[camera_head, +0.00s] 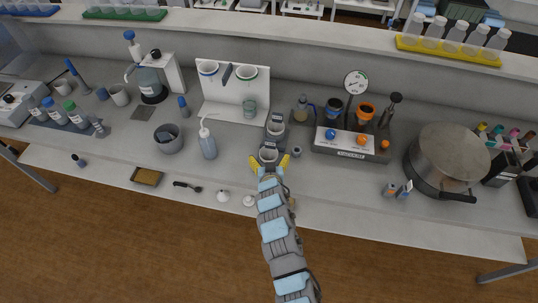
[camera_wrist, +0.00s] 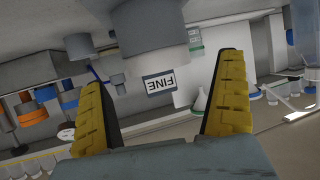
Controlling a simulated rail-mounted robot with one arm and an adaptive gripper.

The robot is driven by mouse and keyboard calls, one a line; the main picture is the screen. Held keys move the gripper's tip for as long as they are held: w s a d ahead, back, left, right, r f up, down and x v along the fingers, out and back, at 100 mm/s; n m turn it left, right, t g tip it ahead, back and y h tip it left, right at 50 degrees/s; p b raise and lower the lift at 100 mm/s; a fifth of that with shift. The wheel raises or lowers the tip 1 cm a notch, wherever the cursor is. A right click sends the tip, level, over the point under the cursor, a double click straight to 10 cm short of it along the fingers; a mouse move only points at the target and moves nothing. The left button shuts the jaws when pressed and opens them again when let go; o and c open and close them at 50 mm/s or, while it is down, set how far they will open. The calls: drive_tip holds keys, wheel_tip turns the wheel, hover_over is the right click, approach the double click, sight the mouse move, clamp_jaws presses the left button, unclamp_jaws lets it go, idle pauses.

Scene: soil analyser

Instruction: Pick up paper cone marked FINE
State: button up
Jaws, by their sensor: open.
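A plate marked FINE (camera_wrist: 159,83) shows upside down in the wrist view, between my fingers and attached to a grey round body (camera_wrist: 148,28). In the head view, two small grey holders with dark labels and pale round cups stand one behind the other, the front one (camera_head: 268,154) and the rear one (camera_head: 276,127). Their labels are too small to read there. My gripper (camera_head: 269,162) is open, with its yellow fingers on either side of the front holder. It also shows in the wrist view (camera_wrist: 172,100). I cannot tell whether the fingers touch anything. The paper cone's lower part is hidden.
A vacuum unit (camera_head: 351,144) with several orange and blue parts is to the right, then a large steel pot (camera_head: 447,158). Small items lie along the bench's front edge.

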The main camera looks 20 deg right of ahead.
sight(269, 153)
drive_tip(key=shift+w+d+f, duration=0.1)
drive_tip(key=shift+w+d, duration=0.1)
drive_tip(key=shift+w, duration=0.35)
drive_tip(key=shift+w+d+f, duration=0.1)
drive_tip(key=shift+w+d, duration=0.1)
drive_tip(key=shift+w, duration=0.3)
drive_tip(key=shift+w+d+f, duration=0.15)
drive_tip(key=shift+w+f, duration=0.15)
drive_tip(key=shift+w, duration=0.15)
drive_tip(key=shift+w+d, duration=0.1)
drive_tip(key=shift+w, duration=0.2)
drive_tip(key=c, duration=1)
